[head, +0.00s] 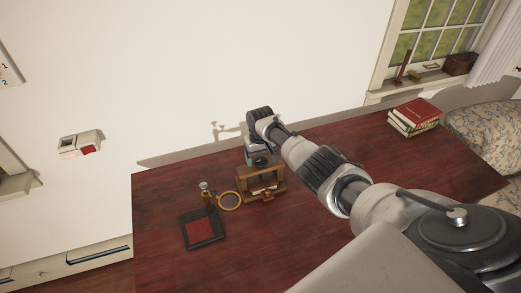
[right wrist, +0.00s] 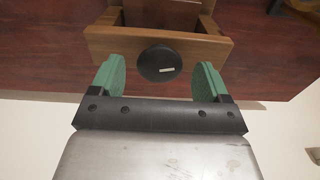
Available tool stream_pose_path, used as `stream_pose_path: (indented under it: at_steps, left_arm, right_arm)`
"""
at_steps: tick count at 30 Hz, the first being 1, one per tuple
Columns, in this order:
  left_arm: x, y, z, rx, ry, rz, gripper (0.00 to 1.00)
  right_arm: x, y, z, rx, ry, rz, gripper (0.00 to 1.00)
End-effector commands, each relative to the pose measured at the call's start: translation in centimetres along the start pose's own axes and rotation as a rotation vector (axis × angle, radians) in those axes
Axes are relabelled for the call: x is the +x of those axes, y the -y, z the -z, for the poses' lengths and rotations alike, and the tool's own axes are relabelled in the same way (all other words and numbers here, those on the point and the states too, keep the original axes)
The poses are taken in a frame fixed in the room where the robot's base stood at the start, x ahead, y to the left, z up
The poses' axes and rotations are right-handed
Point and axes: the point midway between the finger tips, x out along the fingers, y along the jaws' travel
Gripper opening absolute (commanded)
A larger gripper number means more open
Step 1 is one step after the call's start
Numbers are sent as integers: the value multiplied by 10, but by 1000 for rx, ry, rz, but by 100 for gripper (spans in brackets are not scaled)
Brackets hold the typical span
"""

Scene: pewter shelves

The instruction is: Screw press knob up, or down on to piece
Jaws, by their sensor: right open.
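The small wooden press (head: 281,180) stands on the dark red table. Its round black knob (right wrist: 160,64) is on the wooden top beam (right wrist: 205,46) and carries a short pale mark. My right gripper (right wrist: 160,80) is open, with one green fingertip on each side of the knob and a gap to it on both sides. In the head view my right gripper (head: 257,157) is over the top of the press, and my wrist partly hides it. Whether the knob touches a piece cannot be seen. My left gripper is not in view.
A magnifying glass (head: 230,201) lies left of the press, beside a small upright item (head: 205,190) with a pale top. A black pad with a red face (head: 202,229) lies in front of them. Books (head: 414,115) are stacked at the far right. The wall is close behind.

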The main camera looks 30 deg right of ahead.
Motion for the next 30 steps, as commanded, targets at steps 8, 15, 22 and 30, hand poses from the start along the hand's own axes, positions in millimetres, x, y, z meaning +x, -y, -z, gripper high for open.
stream_pose_path:
  at_steps: [8,15,22,30]
  left_arm:
    - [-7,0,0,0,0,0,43]
    - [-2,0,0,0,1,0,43]
    - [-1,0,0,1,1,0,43]
    - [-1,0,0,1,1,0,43]
  right_arm:
    - [-50,-1,1,-1,-6,-1,77]
    - [-90,0,1,-1,-6,0,77]
    - [-104,0,0,0,-2,0,77]
    - [-104,0,0,0,-2,0,77]
